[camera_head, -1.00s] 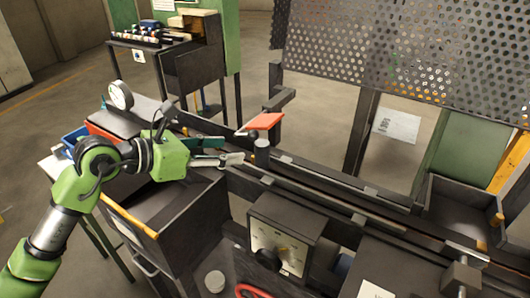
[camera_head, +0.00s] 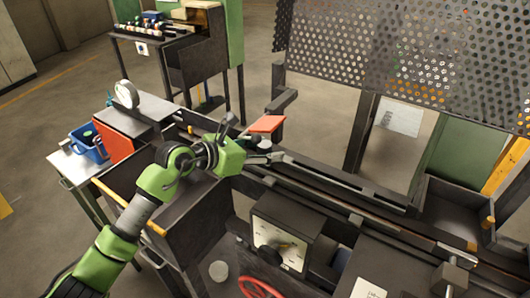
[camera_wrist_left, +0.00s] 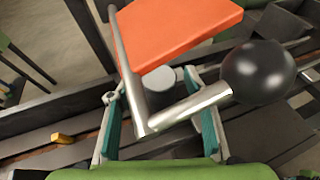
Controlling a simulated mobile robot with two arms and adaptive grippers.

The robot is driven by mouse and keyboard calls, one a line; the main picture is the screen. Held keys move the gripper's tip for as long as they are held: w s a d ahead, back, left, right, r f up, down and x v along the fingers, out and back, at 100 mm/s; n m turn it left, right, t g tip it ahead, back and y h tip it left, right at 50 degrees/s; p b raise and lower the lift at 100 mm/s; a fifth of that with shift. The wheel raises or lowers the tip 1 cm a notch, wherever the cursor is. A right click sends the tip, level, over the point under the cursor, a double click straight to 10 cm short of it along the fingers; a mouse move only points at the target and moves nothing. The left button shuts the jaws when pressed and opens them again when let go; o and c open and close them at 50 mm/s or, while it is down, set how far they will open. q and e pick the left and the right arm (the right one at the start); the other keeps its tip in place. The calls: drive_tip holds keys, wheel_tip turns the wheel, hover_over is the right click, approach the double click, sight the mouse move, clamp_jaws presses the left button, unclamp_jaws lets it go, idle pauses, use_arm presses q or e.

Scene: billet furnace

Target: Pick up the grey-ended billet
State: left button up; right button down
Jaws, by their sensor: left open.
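A grey round-topped upright cylinder (camera_wrist_left: 158,79) shows in the left wrist view, beyond and between my left gripper's fingers. I cannot tell whether it is the grey-ended billet. My left gripper (camera_wrist_left: 160,118) is open, with teal pads on both sides and nothing clasped. A metal lever (camera_wrist_left: 190,106) with a black ball (camera_wrist_left: 258,72) crosses in front of the cylinder, between the fingers. In the head view my left gripper (camera_head: 260,152) is over the long machine bed, below the orange plate (camera_head: 267,124). My right gripper is not in view.
Several banded rods (camera_head: 150,38) lie on a rack at the back left. A perforated guard (camera_head: 400,60) stands at the back right. A dial box (camera_head: 285,238) and a red handwheel (camera_head: 262,288) are in front. A blue bin (camera_head: 88,145) stands at left.

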use_arm(q)
drive_tip(key=shift+a, duration=0.1)
clamp_jaws()
drive_tip(key=shift+w+r, duration=0.1)
drive_tip(key=shift+r, duration=0.1)
drive_tip(key=shift+r, duration=0.1)
